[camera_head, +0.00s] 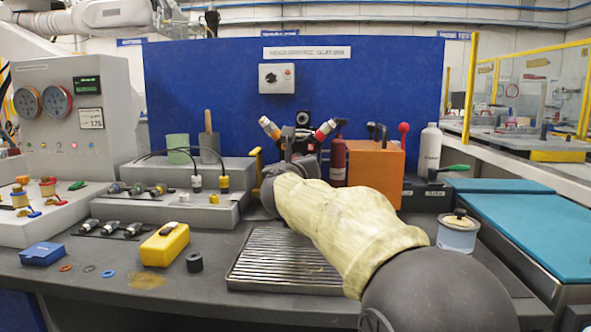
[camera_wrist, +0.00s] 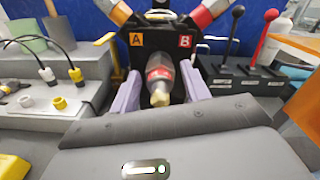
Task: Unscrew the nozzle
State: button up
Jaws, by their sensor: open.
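In the wrist view, the nozzle (camera_wrist: 160,78) looks like a grey and red tapered piece with a pale tan tip. It points toward the camera from a black fixture (camera_wrist: 148,58) with orange A and red B labels. My gripper (camera_wrist: 160,72) is open, with one lavender finger on each side of the nozzle. A gap shows on both sides, and I see no clear contact. In the head view, my arm in its cream sleeve hides the nozzle and most of my gripper, in front of the fixture's two hose fittings (camera_head: 326,129).
An orange box (camera_head: 374,172) and a dark red bottle (camera_head: 338,160) stand right of the fixture. Grey steps (camera_head: 170,207) with cables stand left. A slatted metal tray (camera_head: 270,265) lies below my arm. Levers (camera_wrist: 233,35) rise close on the right in the wrist view.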

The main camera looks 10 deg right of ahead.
jog(key=shift+m+b, duration=0.95)
jog(key=shift+m, duration=0.55)
jog(key=c, duration=1)
